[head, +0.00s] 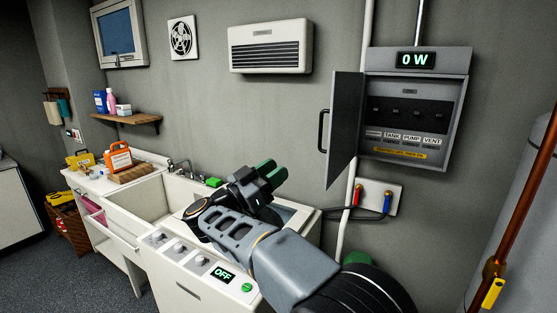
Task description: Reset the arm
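My arm reaches in from the bottom right, over the front panel of the white sink unit (124,208). My gripper (272,172), dark with green fingertips, is at the arm's far end above the right part of the sink unit. It points up and to the right, toward the wall. The two green tips lie close together from this angle, and I cannot tell whether there is a gap between them. I see no object held in it. The arm hides part of the basin and panel.
A grey electrical box (416,115) with its door (344,130) swung open is on the wall, showing "0 W". A red and blue valve plate (377,198) is below it. A copper pipe (520,200) stands at right. An orange jug (119,157) is at left.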

